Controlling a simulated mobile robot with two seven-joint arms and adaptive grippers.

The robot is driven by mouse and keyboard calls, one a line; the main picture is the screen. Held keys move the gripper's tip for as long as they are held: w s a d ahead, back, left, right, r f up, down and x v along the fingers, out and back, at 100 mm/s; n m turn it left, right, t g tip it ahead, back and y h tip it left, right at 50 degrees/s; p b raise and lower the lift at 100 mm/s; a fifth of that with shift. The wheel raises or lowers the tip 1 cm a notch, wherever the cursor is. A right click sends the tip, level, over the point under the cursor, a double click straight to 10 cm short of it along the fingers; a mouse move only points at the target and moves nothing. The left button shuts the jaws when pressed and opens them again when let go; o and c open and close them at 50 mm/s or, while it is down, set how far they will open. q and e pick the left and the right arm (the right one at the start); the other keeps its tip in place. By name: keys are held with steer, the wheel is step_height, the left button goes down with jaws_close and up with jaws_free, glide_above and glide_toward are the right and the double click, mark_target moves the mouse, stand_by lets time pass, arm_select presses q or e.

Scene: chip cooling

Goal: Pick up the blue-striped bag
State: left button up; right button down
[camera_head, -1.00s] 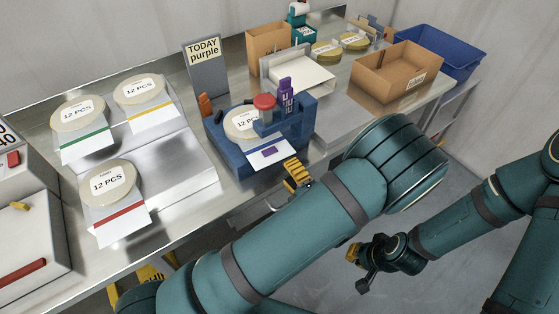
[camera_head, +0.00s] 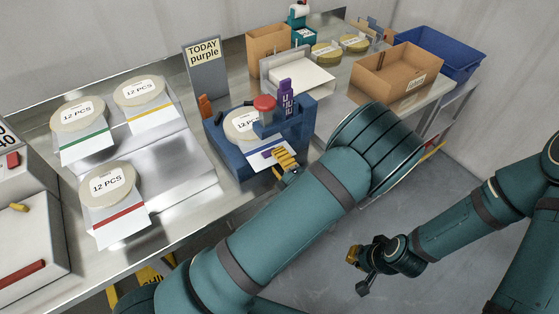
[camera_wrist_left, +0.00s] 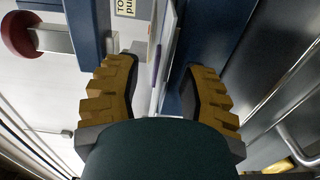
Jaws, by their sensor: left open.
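My right gripper (camera_head: 358,270) hangs open and empty over the floor, away from the table.
Bags with a green stripe (camera_head: 82,130), yellow stripe (camera_head: 142,96) and red stripe (camera_head: 117,205) lie at the left. A "TODAY purple" sign (camera_head: 206,70) stands behind the fixture. A red knob (camera_head: 264,103) and purple item (camera_head: 286,98) are close above the bag. A cardboard box (camera_head: 398,78) stands right.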

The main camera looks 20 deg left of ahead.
arm_select(q)
jaws_close()
step_height(320, 180, up, 3)
steer(key=p, duration=0.2)
steer(key=shift+f+p, duration=0.1)
steer(key=shift+p, duration=0.3)
steer(key=shift+f, duration=0.15)
